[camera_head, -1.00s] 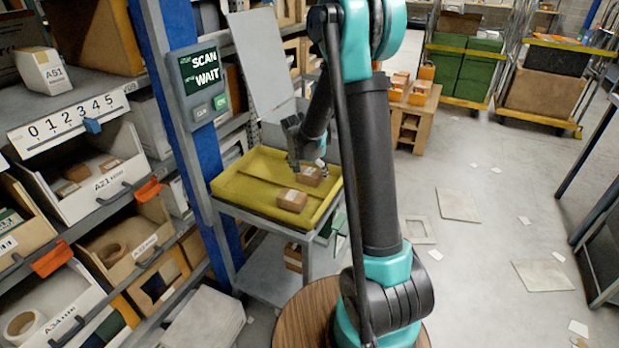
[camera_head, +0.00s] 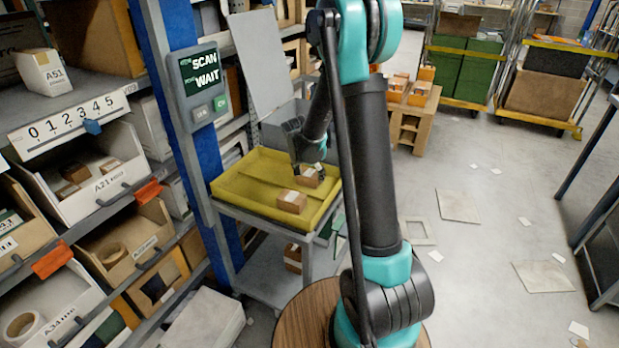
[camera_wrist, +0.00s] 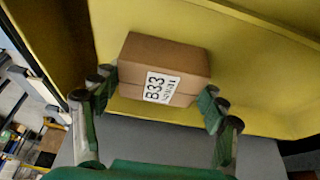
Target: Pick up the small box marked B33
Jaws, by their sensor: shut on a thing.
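The small box marked B33 (camera_wrist: 165,60) is brown cardboard with a white label, seen large in the wrist view. My gripper (camera_wrist: 158,100) has a finger at each end of it and is shut on it. In the head view, my gripper (camera_head: 307,170) is at the back right part of the yellow tray (camera_head: 228,190), with the box (camera_head: 311,179) at its fingertips. Whether the box still touches the tray floor cannot be told. A second small brown box (camera_head: 292,201) lies in the tray nearer the front; its marking is not readable.
The tray rests on a grey stand beside a blue rack post (camera_head: 183,90) carrying a screen reading SCAN WAIT (camera_head: 199,73). Shelves with bins, one labelled A21 (camera_head: 90,190), fill the left. Open floor with flat sheets (camera_head: 458,206) lies to the right.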

